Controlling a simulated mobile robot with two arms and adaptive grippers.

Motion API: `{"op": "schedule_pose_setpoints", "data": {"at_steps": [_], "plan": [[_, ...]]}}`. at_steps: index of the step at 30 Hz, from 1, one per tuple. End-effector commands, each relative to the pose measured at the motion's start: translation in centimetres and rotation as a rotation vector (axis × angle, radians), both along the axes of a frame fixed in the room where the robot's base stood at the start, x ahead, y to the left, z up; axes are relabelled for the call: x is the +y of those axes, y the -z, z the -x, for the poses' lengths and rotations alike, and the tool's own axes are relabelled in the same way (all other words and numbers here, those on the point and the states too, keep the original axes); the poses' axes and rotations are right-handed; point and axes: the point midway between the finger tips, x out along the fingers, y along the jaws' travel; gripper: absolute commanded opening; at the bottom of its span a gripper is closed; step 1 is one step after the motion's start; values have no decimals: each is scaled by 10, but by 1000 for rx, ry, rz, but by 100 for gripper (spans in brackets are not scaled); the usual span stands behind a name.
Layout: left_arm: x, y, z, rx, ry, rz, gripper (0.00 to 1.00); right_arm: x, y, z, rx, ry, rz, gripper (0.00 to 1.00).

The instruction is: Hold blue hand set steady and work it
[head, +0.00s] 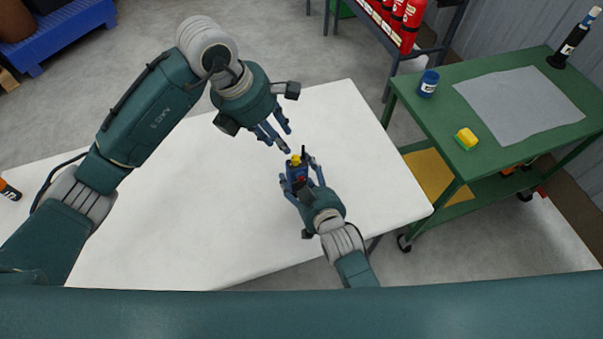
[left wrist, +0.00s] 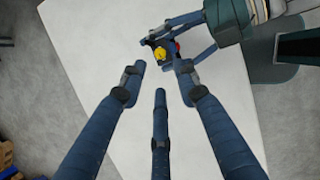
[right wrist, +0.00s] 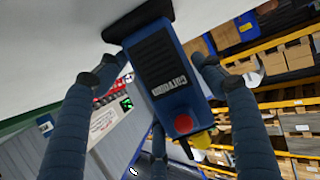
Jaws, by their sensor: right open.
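The blue hand set (head: 297,172) stands on the white table (head: 190,235), with a yellow knob on top and a red button on its side. In the right wrist view, the hand set (right wrist: 170,75) appears upside down, its black base against the table. My right gripper (head: 302,176) is open, with its fingers on either side of the hand set; a gap shows at one finger. My left gripper (head: 274,138) is open and empty, above the table beyond the hand set, fingers pointing towards it. The left wrist view shows the yellow knob (left wrist: 159,54) ahead of its spread fingers.
A green cart (head: 480,85) stands to the right with a blue can (head: 428,84), a yellow-green block (head: 466,138) and a grey sheet. Red extinguishers (head: 410,25) stand on a rack behind. An orange-and-black item (head: 8,190) lies at the table's left. Most of the table is clear.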

Motion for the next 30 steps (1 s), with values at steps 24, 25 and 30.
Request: {"op": "schedule_pose_setpoints", "data": {"at_steps": [24, 25, 30], "plan": [[-10, -2, -2, 85, -176, 1, 35, 0, 0, -1, 0, 0, -1, 19], [-12, -3, -2, 105, -221, -1, 35, 0, 0, -1, 0, 0, -1, 19], [-24, -7, -4, 229, -538, -23, 35, 0, 0, -1, 0, 0, -1, 19]]}}
